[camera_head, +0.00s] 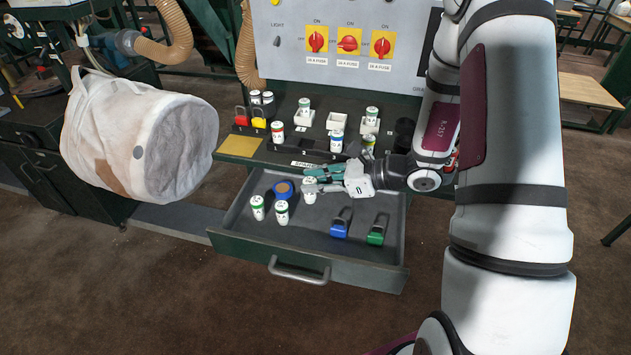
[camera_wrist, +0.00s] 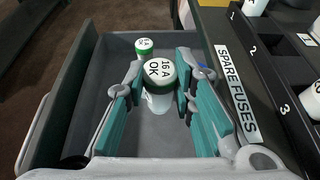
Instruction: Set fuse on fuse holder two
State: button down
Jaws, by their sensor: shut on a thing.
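My gripper (camera_head: 318,180) is in the open drawer, its teal fingers on either side of a white fuse (camera_head: 309,191). The middle fuse holder (camera_head: 338,121), a white block on the ledge below the switches, looks empty. The holders to its left (camera_head: 305,117) and right (camera_head: 370,126) each carry a fuse.
The drawer (camera_head: 300,237) also holds two fuses (camera_head: 258,207) (camera_head: 282,212), blue tape (camera_head: 283,189), and blue (camera_head: 340,225) and green (camera_head: 377,232) padlocks. A spare fuses rack (camera_wrist: 250,60) lies beside the drawer. A white bag (camera_head: 135,140) hangs at left.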

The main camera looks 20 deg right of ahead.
jog(key=s+r+p, duration=0.4)
jog(key=r+p, duration=0.2)
jog(key=shift+s+r, duration=0.3)
jog(key=shift+r, duration=0.05)
jog(key=shift+r, duration=0.1)
jog(key=w+d+r+m+t+h, duration=0.1)
jog(key=w+d+r, duration=0.2)
jog(key=w+d, duration=0.2)
jog(key=w+d+r+m+t+h, duration=0.1)
jog(key=w+d+r, duration=0.3)
jog(key=d, duration=0.7)
jog(key=w+d+r+m+t+h, duration=0.1)
jog(key=w+d+r, duration=0.3)
jog(key=d, duration=0.4)
jog(key=shift+w+d+r+m+t+h, duration=0.2)
jog(key=shift+w+m+t+h, duration=0.15)
jog(key=shift+w+m, duration=0.35)
jog(key=shift+w, duration=0.1)
